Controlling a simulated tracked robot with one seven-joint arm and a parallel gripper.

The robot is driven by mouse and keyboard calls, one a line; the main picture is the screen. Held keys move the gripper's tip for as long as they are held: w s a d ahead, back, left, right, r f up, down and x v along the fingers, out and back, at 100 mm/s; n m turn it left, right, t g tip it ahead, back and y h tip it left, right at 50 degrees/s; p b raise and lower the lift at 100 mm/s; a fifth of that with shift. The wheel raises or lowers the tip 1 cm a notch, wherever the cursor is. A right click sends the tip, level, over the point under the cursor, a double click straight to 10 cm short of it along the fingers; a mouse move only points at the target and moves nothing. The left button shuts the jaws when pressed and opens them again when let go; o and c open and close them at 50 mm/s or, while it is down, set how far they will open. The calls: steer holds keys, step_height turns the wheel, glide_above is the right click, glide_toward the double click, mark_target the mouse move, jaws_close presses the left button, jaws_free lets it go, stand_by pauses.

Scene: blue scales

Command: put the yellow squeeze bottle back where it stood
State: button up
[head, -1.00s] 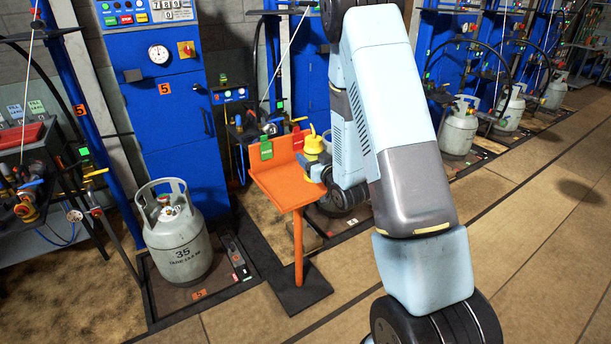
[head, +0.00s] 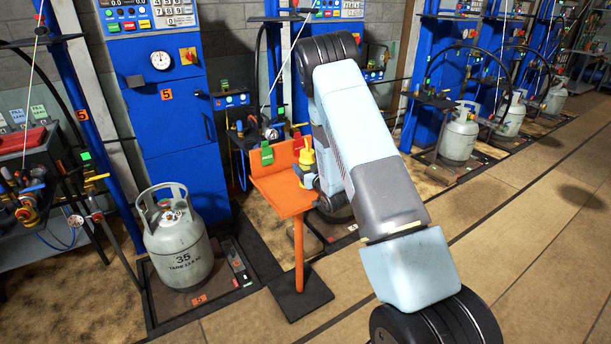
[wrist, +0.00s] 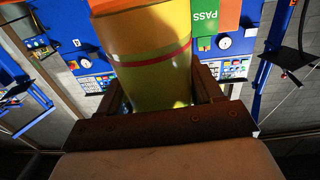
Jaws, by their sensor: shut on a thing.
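The yellow squeeze bottle (head: 307,156) is upright at the right edge of the orange stand (head: 281,197) in the head view. My gripper (head: 307,178) is shut around its lower part. In the wrist view the bottle (wrist: 150,62), yellow with a red band, fills the space between the dark jaws of my gripper (wrist: 160,105). A green PASS tag (wrist: 203,18) and part of the orange stand show behind it. The bottle's base is hidden, so I cannot tell whether it touches the stand's top.
The stand has a raised back with a green tag (head: 267,155). A grey gas cylinder (head: 180,255) marked 35 stands left of it. Blue filling cabinets (head: 165,110) line the wall, with more cylinders (head: 458,138) at right.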

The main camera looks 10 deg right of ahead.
step_height(320, 180, down, 3)
steer(key=shift+w+f, duration=0.15)
steer(key=shift+f, duration=0.05)
steer(key=o, duration=1.4)
